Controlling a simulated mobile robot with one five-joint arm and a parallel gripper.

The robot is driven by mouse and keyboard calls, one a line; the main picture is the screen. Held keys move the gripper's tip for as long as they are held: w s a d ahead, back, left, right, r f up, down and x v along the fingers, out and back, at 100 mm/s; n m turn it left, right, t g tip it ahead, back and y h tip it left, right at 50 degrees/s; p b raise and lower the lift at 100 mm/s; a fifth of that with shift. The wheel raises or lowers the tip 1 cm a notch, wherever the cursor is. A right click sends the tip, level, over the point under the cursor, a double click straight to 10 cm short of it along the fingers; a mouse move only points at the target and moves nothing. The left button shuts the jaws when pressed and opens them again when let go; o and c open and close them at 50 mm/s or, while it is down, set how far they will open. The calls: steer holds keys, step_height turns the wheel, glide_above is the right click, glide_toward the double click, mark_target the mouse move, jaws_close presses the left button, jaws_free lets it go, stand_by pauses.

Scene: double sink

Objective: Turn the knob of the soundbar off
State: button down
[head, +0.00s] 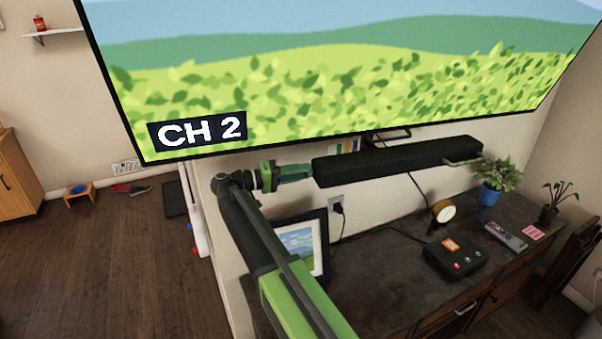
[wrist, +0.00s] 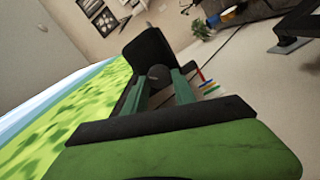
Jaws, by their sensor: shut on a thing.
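The soundbar (head: 395,161) is a long black bar mounted below the television. My gripper (head: 308,171) reaches its left end from the left, with the fingers pointing right along the bar. In the wrist view the soundbar's dark end (wrist: 146,48) lies straight ahead. A dark round knob (wrist: 158,73) sticks out of it between the two green fingers of my gripper (wrist: 158,84). My gripper is shut on the knob. The fingers hide the knob in the head view, and I cannot see a mark showing its setting.
The television (head: 350,75) hangs just above the arm and shows CH 2. Below stands a dark desk (head: 380,275) with a plant (head: 492,178), a lamp (head: 443,212), a black box with buttons (head: 455,258), a remote (head: 507,236) and a framed picture (head: 300,245).

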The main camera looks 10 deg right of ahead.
steer(key=n, duration=0.8)
steer(key=shift+f+n, duration=0.15)
steer(key=shift+n, duration=0.25)
stand_by(0.4)
steer(key=c, duration=1)
jaws_free()
steer(key=shift+c, duration=0.2)
steer(key=shift+a, duration=0.1)
steer(key=s+a, duration=0.1)
steer(key=a, duration=1.1)
steer(key=shift+s, duration=0.2)
